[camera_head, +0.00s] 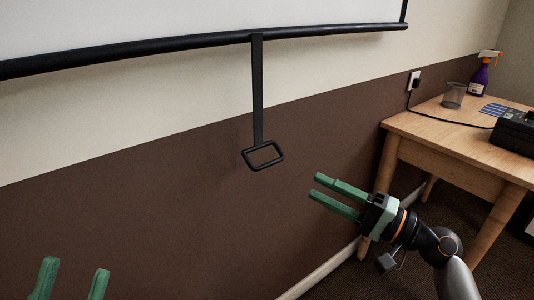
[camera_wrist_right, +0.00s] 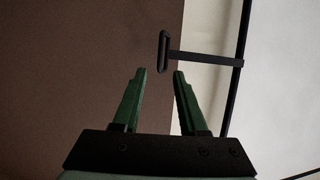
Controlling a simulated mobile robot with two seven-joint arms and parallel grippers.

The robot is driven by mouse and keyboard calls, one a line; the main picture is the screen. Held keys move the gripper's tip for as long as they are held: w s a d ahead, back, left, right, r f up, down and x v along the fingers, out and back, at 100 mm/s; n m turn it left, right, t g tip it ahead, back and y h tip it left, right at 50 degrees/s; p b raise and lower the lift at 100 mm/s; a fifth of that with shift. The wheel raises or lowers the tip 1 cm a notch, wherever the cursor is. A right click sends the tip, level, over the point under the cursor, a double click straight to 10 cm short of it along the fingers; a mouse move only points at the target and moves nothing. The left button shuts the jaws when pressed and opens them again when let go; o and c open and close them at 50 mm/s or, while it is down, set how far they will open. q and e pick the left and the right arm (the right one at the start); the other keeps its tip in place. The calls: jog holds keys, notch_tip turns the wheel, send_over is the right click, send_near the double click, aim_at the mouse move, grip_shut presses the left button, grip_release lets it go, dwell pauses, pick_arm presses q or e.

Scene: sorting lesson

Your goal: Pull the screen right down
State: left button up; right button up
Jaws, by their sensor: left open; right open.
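The white projection screen (camera_head: 150,22) hangs at the top of the head view, with a black bar (camera_head: 180,46) along its lower edge. A black strap (camera_head: 257,95) hangs from the bar and ends in a rectangular black pull handle (camera_head: 263,155). My right gripper (camera_head: 316,186) is open and empty, to the right of the handle and a little lower in the picture. In the right wrist view the handle (camera_wrist_right: 163,52) lies just beyond the fingertips of my right gripper (camera_wrist_right: 160,72), apart from them. My left gripper (camera_head: 76,264) is open and empty at the bottom left.
A plug with a cable sits in a wall socket (camera_head: 413,80). The brown lower wall (camera_head: 130,215) is bare.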

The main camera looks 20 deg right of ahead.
aim_at(268, 165)
jog(key=x, duration=1.2)
jog(key=shift+a, duration=0.3)
grip_shut()
dwell(1.0)
